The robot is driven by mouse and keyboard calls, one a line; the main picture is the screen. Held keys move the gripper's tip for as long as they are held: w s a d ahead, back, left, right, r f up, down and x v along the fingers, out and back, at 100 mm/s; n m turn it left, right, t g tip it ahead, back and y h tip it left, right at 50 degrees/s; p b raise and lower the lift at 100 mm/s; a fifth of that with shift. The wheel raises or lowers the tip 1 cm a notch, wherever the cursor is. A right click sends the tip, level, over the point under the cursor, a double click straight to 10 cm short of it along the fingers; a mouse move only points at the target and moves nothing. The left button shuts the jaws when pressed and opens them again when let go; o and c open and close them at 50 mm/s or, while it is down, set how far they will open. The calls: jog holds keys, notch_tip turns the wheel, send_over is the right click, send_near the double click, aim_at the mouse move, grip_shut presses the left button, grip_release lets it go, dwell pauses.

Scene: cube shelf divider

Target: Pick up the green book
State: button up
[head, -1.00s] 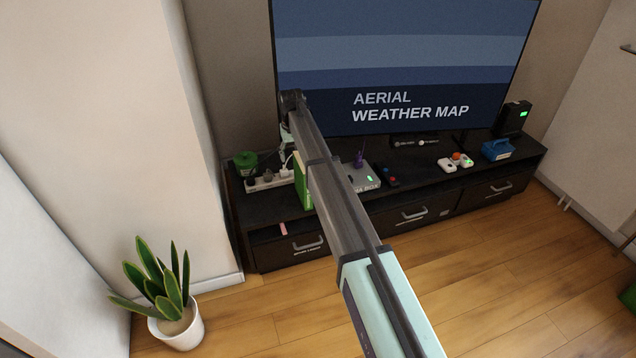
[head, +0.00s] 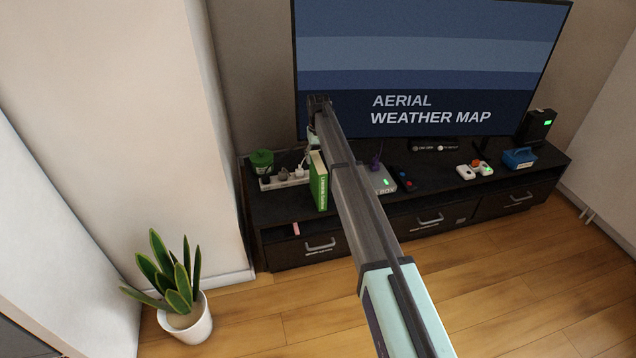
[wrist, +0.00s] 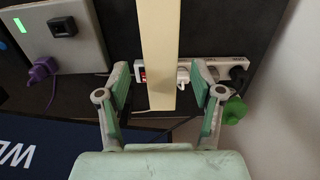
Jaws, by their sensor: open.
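The green book (head: 318,183) stands upright on the dark TV cabinet, with its green spine toward the room, partly beside my arm in the head view. In the wrist view the book (wrist: 157,40) shows from its top edge as a long cream strip. My gripper (wrist: 157,78) is open, with one finger on each side of this strip and a visible gap on both sides. In the head view my arm hides most of the gripper.
A white power strip (head: 285,177) with plugs and a green cup (head: 261,161) sit left of the book. A grey box (head: 383,180) with a purple plug is to its right. The TV (head: 430,60) stands close behind.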

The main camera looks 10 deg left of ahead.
aim_at(318, 181)
jog(key=shift+f, duration=3.1)
jog(key=shift+s, duration=0.1)
grip_shut()
